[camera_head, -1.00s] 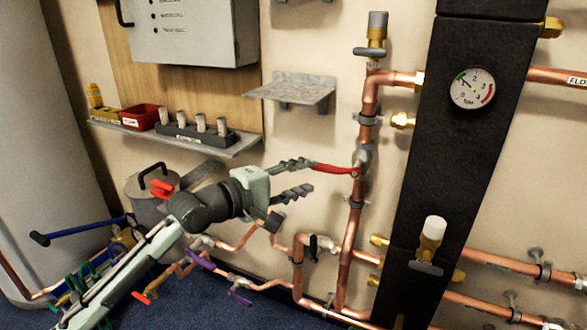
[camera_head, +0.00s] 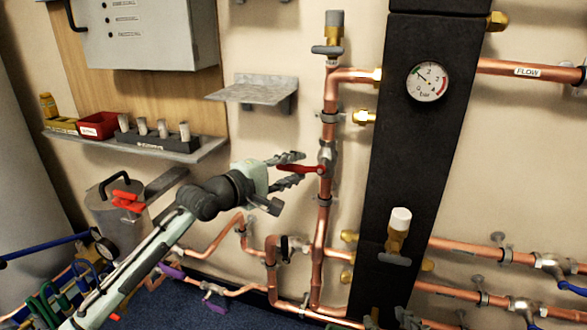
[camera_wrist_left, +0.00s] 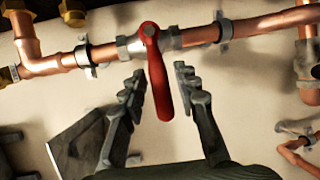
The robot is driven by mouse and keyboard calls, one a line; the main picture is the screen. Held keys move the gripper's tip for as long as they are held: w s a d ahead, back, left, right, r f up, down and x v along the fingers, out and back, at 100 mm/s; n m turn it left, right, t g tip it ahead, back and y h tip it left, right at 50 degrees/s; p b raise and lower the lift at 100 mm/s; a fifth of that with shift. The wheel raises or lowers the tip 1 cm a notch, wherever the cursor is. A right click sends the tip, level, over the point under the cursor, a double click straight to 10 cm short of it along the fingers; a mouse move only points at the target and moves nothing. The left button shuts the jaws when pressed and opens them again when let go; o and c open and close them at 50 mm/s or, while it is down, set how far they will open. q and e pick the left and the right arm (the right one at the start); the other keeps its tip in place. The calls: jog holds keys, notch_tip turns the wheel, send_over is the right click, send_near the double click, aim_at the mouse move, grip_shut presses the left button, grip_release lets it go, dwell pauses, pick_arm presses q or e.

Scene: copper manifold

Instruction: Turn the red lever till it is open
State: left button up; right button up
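The red lever (camera_head: 298,168) sits on a valve (camera_head: 326,160) in the vertical copper pipe left of the black panel. It points left, roughly level and across the pipe. My left gripper (camera_head: 291,169) is open around it, one finger above and one below. In the left wrist view the lever (camera_wrist_left: 158,82) hangs between the two spread fingers of the left gripper (camera_wrist_left: 160,72), with a visible gap on each side. My right gripper is not in view.
A small grey shelf (camera_head: 253,92) juts from the wall above the left gripper. The black panel (camera_head: 412,130) with a gauge (camera_head: 427,82) stands right of the pipe. Copper pipes (camera_head: 268,250) with a black-handled valve run below. A ledge (camera_head: 196,152) holds small items at left.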

pick_arm(q)
grip_shut()
